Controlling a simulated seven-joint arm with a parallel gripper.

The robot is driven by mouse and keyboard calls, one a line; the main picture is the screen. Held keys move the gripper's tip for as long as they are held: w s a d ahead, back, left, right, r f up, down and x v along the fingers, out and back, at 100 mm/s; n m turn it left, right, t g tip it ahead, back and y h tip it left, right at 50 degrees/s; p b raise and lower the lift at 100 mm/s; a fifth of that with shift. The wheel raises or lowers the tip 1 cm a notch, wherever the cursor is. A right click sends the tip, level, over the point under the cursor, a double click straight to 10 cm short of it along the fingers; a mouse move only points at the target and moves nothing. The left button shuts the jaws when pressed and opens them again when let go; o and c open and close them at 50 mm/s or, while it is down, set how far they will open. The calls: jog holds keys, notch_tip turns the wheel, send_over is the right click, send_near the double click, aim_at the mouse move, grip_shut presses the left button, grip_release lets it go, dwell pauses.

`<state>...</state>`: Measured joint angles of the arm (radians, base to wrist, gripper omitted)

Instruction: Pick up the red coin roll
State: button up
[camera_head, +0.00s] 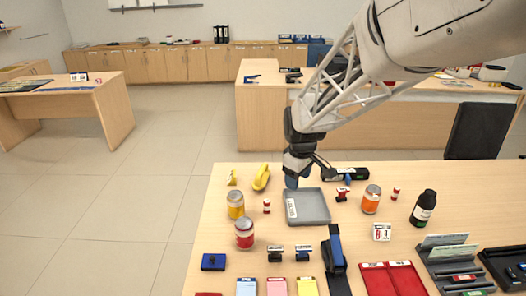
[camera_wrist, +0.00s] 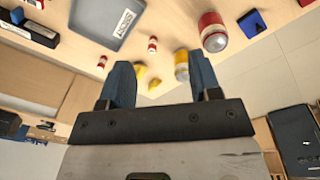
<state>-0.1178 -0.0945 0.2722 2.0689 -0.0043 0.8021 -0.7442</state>
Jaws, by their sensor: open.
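Small red-and-white cylinders look like red coin rolls. One (camera_head: 266,206) stands left of the grey tray in the head view and also shows in the wrist view (camera_wrist: 152,45). Another (camera_head: 395,193) stands at the right, between an orange-red jar and the black bottle. A third small red-and-white one (camera_wrist: 102,62) shows beside a finger in the wrist view; I cannot make it out in the head view. My gripper (camera_head: 292,182) hangs at the tray's back-left edge. In the wrist view its blue fingers (camera_wrist: 162,80) are apart with nothing held between them.
The grey tray (camera_head: 325,208) has a white label. A yellow jar (camera_head: 236,206) and a red jar (camera_head: 244,238) stand at the left, near a yellow object (camera_head: 261,178). An orange-red jar (camera_head: 371,199) and black bottle (camera_head: 423,208) stand at the right. Stamps and pads crowd the front.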

jog(key=w+a+f+n, duration=0.3)
jog(key=w+a+f, duration=0.1)
jog(key=w+f, duration=0.4)
jog(key=n+g, duration=0.1)
jog(key=n, duration=0.3)
send_over(267, 201)
jog(key=f, duration=1.1)
jog(key=shift+s+a, duration=0.1)
jog(key=shift+s, duration=0.1)
jog(key=shift+f, duration=0.1)
jog(key=shift+f, duration=1.2)
jog(key=shift+f, duration=0.1)
jog(key=shift+w+f, duration=0.15)
jog(key=shift+f, duration=1.15)
jog(key=shift+w+f, duration=0.15)
jog(key=shift+f, duration=1.1)
jog(key=shift+c, duration=0.3)
